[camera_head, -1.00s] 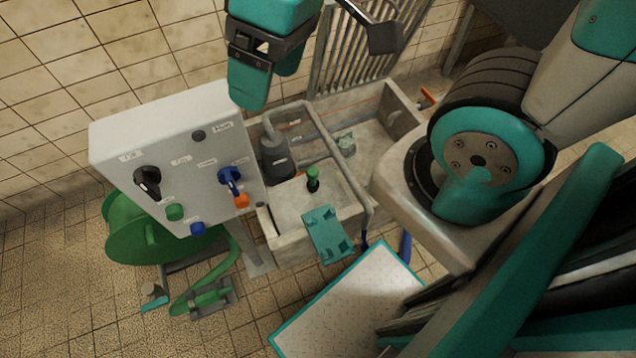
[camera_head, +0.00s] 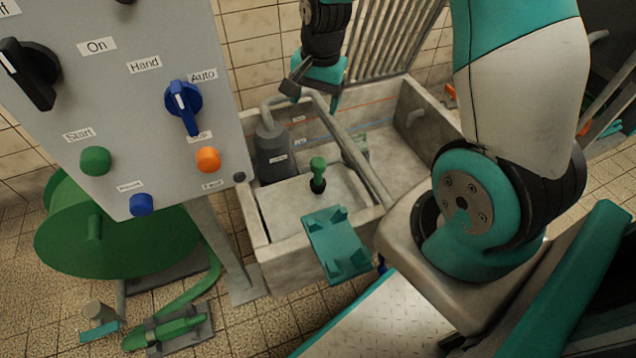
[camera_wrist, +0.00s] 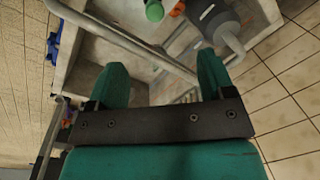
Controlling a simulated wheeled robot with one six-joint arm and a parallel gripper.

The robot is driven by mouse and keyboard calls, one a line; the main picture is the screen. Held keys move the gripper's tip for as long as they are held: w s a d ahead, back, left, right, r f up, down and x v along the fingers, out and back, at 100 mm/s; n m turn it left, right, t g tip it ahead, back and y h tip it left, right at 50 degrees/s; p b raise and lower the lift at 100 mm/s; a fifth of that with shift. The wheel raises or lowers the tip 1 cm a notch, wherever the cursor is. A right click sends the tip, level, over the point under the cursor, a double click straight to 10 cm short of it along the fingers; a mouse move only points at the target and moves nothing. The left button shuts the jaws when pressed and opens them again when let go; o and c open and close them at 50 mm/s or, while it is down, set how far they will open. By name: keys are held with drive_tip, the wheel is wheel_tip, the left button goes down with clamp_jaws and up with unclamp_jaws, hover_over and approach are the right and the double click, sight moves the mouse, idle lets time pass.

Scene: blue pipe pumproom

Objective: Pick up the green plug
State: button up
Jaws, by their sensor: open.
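The green plug (camera_head: 318,172) has a green knob on a dark lower part. It stands upright on the pale slab of the concrete basin, behind a teal bracket. In the wrist view the green plug (camera_wrist: 155,10) shows at the top edge, partly cut off, beyond my fingertips. My gripper (camera_head: 316,92) hangs above the back of the basin, behind and above the plug, apart from it. In the wrist view my gripper (camera_wrist: 163,75) has its two teal fingers spread with nothing between them.
A grey pipe (camera_head: 350,150) crosses the basin (camera_head: 300,262) right of the plug. A dark grey pump (camera_head: 272,152) stands left of it. The control panel (camera_head: 130,110) rises at left, above a green reel (camera_head: 100,240). The teal bracket (camera_head: 336,243) sits on the basin's front edge.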

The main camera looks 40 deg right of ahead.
sight(318, 160)
drive_tip(key=w+d+f+m+b, duration=0.1)
drive_tip(key=f+m, duration=0.1)
drive_tip(key=f, duration=0.4)
drive_tip(key=w+d+f+m+b, duration=0.1)
drive_tip(key=f+m+b, duration=0.1)
drive_tip(key=f, duration=0.4)
drive_tip(key=w+d+f+m+g+b, duration=0.1)
drive_tip(key=f+m+b, duration=0.1)
drive_tip(key=f, duration=0.5)
drive_tip(key=shift+m+y, duration=0.4)
drive_tip(key=shift+m, duration=0.3)
drive_tip(key=shift+s+a+f+b, duration=0.1)
drive_tip(key=shift+f+b, duration=0.5)
drive_tip(key=shift+f, duration=0.4)
drive_tip(key=shift+s+a+f+b, duration=0.1)
drive_tip(key=shift+a+f+b, duration=0.05)
drive_tip(key=shift+f+b, duration=0.65)
drive_tip(key=shift+s+a+f+b, duration=0.1)
drive_tip(key=shift+f+b, duration=0.35)
drive_tip(key=shift+f, duration=0.7)
drive_tip(key=shift+r, duration=0.1)
drive_tip(key=shift+c, duration=0.3)
drive_tip(key=c, duration=0.9)
